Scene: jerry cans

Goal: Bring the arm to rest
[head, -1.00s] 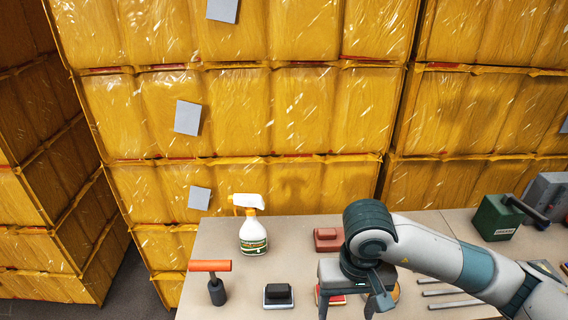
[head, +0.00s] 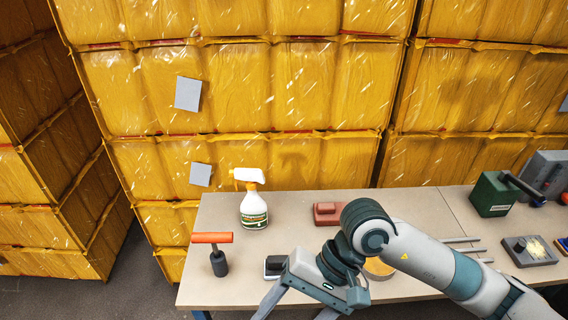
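My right arm comes in from the right in the head view, over the front part of the table (head: 240,292). My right gripper (head: 296,312) is at the lower middle, pointing down and to the left near the table's front edge. Its two fingers are spread apart, and the tips run to the bottom edge of the view. No object shows between the visible parts of the fingers. My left gripper is not in view.
A spray bottle (head: 253,205), an orange-handled tool (head: 212,250), a dark block (head: 273,265), a red block (head: 327,213) and a round yellowish item (head: 379,267) stand near the arm. A green box (head: 492,195) is right. Wrapped yellow stacks (head: 260,90) close off the back.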

